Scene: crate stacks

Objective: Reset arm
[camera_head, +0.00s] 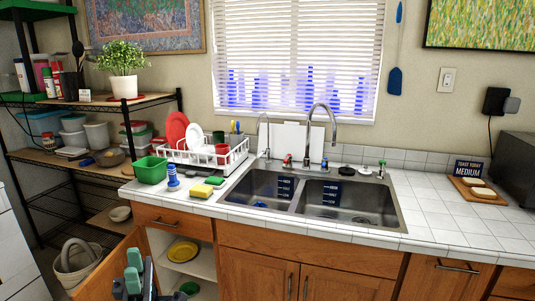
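My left gripper (132,272) shows at the bottom left, with teal finger pads and dark links beside it. It is in front of the open cabinet door, below the counter edge. The pads overlap from this angle, so I cannot tell how far apart they are. I see no object held in it. My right gripper is not in view.
The tiled counter (445,215) has a double sink (308,213), a dish rack (235,160), a green tub (150,170) and a sponge (202,191). An orange cabinet door (105,268) stands open near my gripper. A wire shelf (50,155) is at left.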

